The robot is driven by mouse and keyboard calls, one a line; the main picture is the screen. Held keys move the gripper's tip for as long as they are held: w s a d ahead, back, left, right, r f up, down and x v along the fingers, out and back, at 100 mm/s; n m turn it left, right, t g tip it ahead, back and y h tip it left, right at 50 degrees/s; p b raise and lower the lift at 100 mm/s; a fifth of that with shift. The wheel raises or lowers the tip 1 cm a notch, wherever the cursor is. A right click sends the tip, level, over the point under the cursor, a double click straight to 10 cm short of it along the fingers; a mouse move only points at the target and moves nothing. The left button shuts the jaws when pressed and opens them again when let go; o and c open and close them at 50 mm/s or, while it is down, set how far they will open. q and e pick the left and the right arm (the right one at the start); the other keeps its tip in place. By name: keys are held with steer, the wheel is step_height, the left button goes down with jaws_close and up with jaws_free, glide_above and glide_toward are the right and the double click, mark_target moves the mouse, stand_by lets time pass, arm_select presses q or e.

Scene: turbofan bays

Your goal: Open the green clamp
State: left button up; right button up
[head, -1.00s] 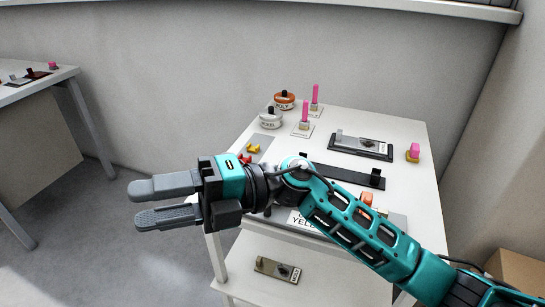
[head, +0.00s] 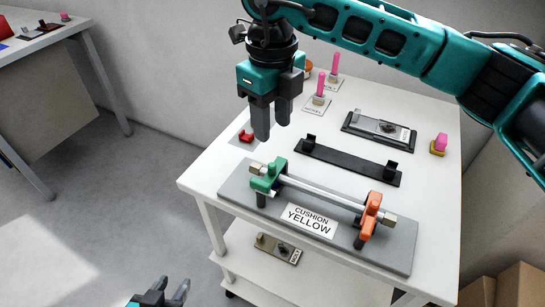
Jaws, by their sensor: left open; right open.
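The green clamp (head: 268,177) stands at the left end of a grey board (head: 233,192) on the white table, at one end of a pale rod (head: 318,190). I cannot tell whether its top is latched. An orange clamp (head: 370,212) stands at the rod's other end. My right gripper (head: 272,131) is open and empty, pointing down above the table, behind the green clamp and apart from it. My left gripper (head: 172,288) is open and empty at the bottom edge, in front of the table and partly cut off.
A label reading "CUSHION YELLOW" (head: 304,218) is on the board. Behind lie a black holder (head: 345,165), a red piece (head: 246,137), pink-topped pegs (head: 333,65) and a black tray (head: 365,124). A lower shelf (head: 330,285) bears a small latch plate (head: 277,248).

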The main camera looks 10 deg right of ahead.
mark_target(272, 164)
step_height(272, 164, down, 11)
steer(key=shift+r, duration=0.2)
jaws_close()
stand_by(0.5)
